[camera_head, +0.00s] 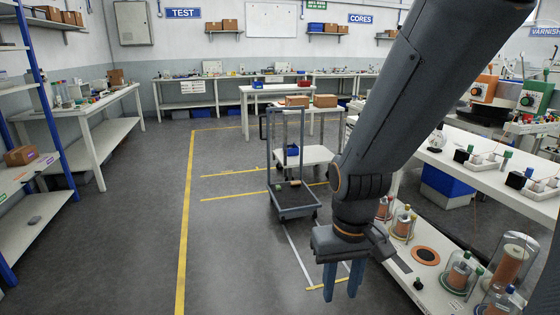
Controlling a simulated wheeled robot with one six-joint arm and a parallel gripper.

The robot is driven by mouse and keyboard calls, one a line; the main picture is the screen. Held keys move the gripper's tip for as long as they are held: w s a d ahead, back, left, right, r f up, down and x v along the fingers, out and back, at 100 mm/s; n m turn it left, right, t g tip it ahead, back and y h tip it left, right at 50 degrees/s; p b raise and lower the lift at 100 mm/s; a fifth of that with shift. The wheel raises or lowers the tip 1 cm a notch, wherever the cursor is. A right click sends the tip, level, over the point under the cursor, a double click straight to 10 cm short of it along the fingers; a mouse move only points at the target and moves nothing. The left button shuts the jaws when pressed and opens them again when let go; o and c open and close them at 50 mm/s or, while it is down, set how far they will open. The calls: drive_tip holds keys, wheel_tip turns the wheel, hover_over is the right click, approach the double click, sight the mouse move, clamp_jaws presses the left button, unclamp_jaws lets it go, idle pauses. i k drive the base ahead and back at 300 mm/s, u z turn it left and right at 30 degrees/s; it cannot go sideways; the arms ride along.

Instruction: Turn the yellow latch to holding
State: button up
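My gripper (342,290) hangs pointing down from my dark grey arm, over the floor at the lower middle. Its two blue fingers are apart, with floor showing between them, and it holds nothing. I cannot make out a yellow latch for certain in this view. My arm hides part of the middle and right of the room.
A low white bench (398,272) with copper coils under clear domes (461,270) stands just right of my gripper. A grey cart (294,209) stands behind. A white table (468,168) with small connectors is at right. Floor (235,255) is clear at left.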

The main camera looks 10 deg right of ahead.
sight(413, 216)
drive_tip(key=i, duration=1.75)
drive_tip(key=z, duration=3.15)
drive_tip(key=i, duration=0.4)
drive_tip(key=u, duration=2.1)
